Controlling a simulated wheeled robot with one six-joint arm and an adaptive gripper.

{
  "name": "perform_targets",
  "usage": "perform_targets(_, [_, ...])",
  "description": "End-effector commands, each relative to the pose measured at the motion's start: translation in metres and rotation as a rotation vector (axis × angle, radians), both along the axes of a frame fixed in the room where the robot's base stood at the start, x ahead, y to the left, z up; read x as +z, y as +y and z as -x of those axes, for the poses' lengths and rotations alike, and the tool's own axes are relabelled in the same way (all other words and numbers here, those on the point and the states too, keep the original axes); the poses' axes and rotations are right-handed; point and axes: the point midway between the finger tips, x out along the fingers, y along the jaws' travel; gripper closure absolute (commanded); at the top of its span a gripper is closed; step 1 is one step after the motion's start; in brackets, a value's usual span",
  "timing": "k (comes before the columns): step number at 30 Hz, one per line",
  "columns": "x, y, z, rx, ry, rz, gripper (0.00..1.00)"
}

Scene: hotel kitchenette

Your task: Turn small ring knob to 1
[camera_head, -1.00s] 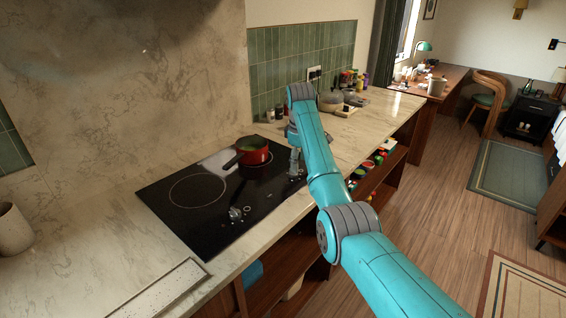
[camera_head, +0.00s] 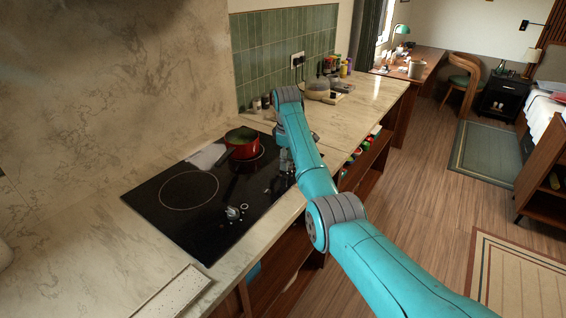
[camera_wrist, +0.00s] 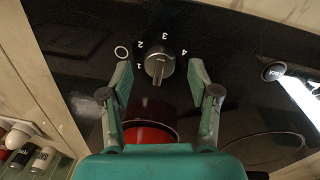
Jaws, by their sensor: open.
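A round dark grey knob (camera_wrist: 160,66) sits on the black cooktop in the wrist view, with 1, 2, 3 and 4 printed around it. A small white ring mark (camera_wrist: 122,52) lies beside it, near the 1 and 2. The knob's pointer direction is too unclear to read. My gripper (camera_wrist: 160,78) is open, with one finger on each side of the knob and gaps between. In the head view my gripper (camera_head: 286,163) is over the cooktop's right end, and my arm hides much of this knob.
The cooktop (camera_head: 170,222) bears a red pot (camera_head: 243,144), also in the wrist view (camera_wrist: 152,133) behind the fingers. Another knob (camera_head: 233,213) sits at the cooktop's front, apart from my gripper.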

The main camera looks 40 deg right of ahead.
Motion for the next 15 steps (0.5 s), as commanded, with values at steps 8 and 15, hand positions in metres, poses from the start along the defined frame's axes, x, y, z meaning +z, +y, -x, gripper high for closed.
perform_targets(8, [-0.0128,-0.0054,0.0033,-0.001,0.0,0.0,0.39])
perform_targets(15, [-0.0129,-0.0053,0.0033,-0.001,0.0,0.0,0.49])
